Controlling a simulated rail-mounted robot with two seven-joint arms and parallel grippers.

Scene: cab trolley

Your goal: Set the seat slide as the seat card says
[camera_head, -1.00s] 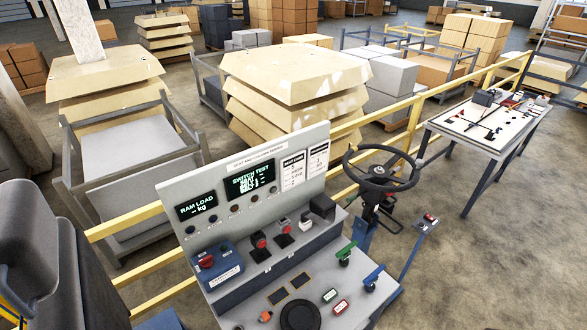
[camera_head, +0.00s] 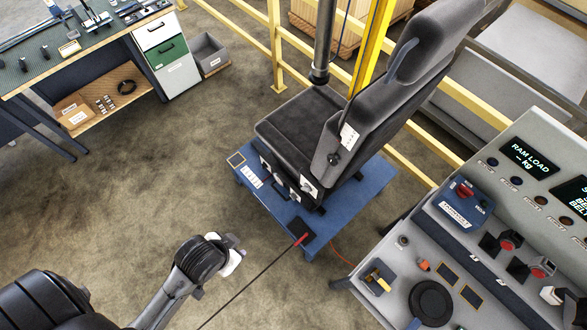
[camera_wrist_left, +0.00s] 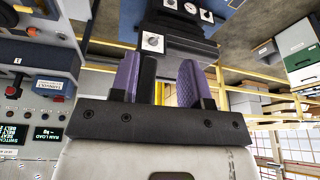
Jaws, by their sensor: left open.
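The black seat (camera_head: 300,122) stands on a blue platform (camera_head: 345,207) beside the yellow railing. A white tag (camera_head: 349,136) hangs on the side of its backrest; its writing is too small to read. White plates with dark knobs (camera_head: 308,184) sit on the seat base; one knob plate also shows in the left wrist view (camera_wrist_left: 152,42). I cannot tell which part is the slide. My left gripper (camera_head: 238,254) is in front of the seat platform, apart from it. In the left wrist view its purple fingers (camera_wrist_left: 162,70) are apart and empty.
The grey control console (camera_head: 430,245) stands at the right. A workbench (camera_head: 85,75) with drawers and a grey bin (camera_head: 208,56) are at the back left. Floor between is clear.

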